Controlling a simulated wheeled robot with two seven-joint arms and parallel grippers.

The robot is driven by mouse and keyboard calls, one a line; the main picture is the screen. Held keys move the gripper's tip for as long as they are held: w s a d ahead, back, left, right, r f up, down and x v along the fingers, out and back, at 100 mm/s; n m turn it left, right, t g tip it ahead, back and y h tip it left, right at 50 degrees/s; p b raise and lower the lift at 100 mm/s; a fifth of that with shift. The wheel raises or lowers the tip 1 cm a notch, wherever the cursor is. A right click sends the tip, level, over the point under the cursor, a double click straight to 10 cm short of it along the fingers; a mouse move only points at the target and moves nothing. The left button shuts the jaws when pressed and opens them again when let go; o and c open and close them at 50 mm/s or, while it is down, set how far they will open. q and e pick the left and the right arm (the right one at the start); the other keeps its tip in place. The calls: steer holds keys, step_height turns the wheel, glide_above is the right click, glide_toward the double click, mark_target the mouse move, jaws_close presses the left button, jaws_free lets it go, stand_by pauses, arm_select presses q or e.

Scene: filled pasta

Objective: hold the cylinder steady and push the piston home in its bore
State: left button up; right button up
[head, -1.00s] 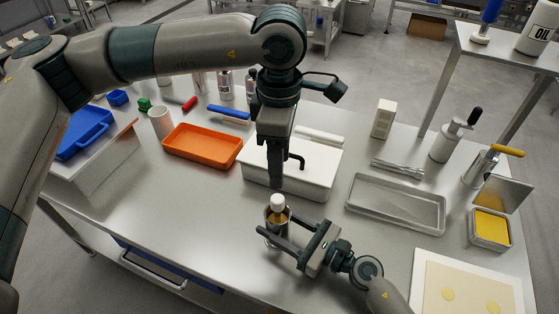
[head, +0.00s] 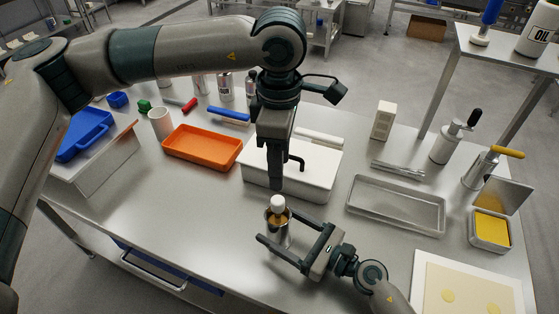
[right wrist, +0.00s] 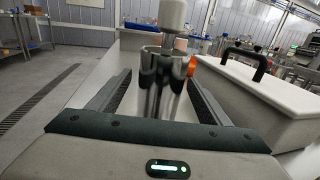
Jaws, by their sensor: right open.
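The metal cylinder (head: 277,236) stands upright on the table near its front edge. The piston (head: 278,204), with a white knob and a yellowish lower part, sticks up from its mouth. In the right wrist view the cylinder (right wrist: 160,92) is shiny and the piston knob (right wrist: 174,14) is cut by the top edge. My right gripper (head: 274,227) is open, its fingers on either side of the cylinder with gaps. My left gripper (head: 277,186) points straight down just above the knob, with a small apparent gap. Its fingers are seen edge-on, so its opening is hidden.
A white lidded box (head: 318,184) with a black handle stands close behind the cylinder. An orange tray (head: 203,162) lies left, an empty metal tray (head: 397,222) right. A pale board (head: 470,270) lies front right. The table left of the cylinder is clear.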

steer(key=v, duration=1.1)
steer(key=shift+r, duration=0.1)
